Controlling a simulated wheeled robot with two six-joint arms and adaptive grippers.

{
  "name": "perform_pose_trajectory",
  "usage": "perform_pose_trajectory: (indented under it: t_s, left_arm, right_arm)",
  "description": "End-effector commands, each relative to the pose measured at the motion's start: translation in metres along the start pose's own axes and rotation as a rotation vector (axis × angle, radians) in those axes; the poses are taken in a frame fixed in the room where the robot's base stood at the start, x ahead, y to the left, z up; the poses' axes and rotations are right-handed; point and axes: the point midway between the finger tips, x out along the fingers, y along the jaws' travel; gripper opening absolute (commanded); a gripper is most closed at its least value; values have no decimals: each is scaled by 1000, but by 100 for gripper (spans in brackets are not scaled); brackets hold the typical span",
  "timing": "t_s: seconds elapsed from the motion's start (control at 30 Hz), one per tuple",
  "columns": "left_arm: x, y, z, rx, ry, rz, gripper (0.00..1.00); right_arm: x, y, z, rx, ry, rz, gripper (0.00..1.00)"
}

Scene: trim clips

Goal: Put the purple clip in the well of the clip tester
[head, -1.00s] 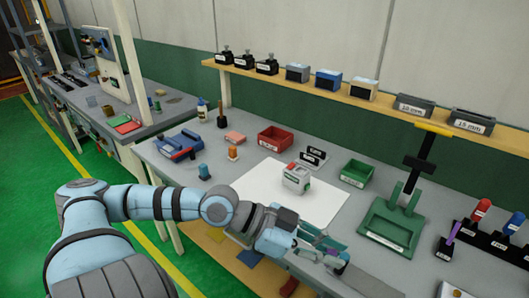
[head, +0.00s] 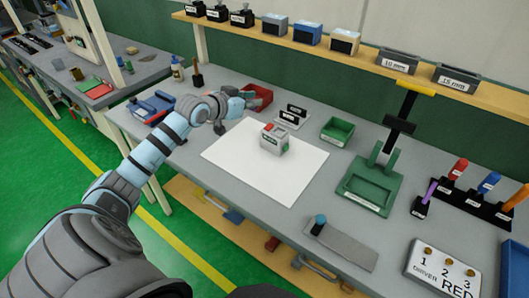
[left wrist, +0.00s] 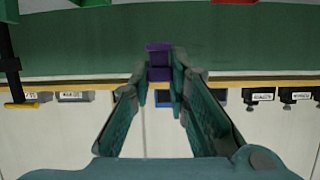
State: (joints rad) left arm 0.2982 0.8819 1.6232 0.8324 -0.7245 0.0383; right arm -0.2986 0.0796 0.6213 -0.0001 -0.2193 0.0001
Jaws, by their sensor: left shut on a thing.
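My left gripper (head: 238,104) is above the far left part of the bench, in front of the red bin (head: 259,97) in the head view. In the left wrist view the gripper (left wrist: 160,88) is shut on the purple clip (left wrist: 159,55), which stands out past the fingertips. The clip cannot be made out in the head view. A small grey box with a red top part (head: 274,139), perhaps the clip tester, stands on the white mat (head: 235,158). Its label is too small to read and its well cannot be made out. My right gripper is not in view.
A green bin (head: 337,130) and a small black-labelled stand (head: 292,115) are behind the mat. A green press-like fixture (head: 365,190) stands to the right, near a tool rack (head: 477,206). A shelf with boxes (head: 308,33) runs along the back. The mat's front is clear.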

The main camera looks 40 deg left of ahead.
Motion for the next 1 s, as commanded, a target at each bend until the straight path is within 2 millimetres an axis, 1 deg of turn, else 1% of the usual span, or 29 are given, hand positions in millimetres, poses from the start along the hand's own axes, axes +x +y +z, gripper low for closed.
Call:
perform_pose_trajectory:
  t_s: [0.07,0.13,0.27,0.3,0.4,0.43,0.5,0.6,0.73,0.8,1.0]
  left_arm:
    - [6,-5,8,-11,-2,-21,5]
    - [13,-6,25,-13,-5,-25,5]
    - [33,-4,73,-14,-6,-24,5]
    - [39,-4,89,-13,-6,-24,5]
    - [53,-3,122,-11,-4,-24,5]
    - [56,-2,130,-10,-4,-23,5]
    - [61,-2,142,-9,-2,-24,5]
    - [66,-2,153,-7,-2,-23,5]
    - [77,-1,179,-8,-2,-23,5]
    - [80,-1,187,-7,0,-24,5]
    - [79,-1,185,-4,0,-23,5]
  right_arm:
    - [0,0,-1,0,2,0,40]
    - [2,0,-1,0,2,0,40]
    - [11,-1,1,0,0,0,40]
    - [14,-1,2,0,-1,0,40]
    - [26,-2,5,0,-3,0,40]
    - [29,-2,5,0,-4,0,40]
    - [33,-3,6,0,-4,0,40]
    - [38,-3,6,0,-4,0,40]
    - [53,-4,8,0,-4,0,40]
    - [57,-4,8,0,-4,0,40]
    - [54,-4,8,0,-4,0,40]
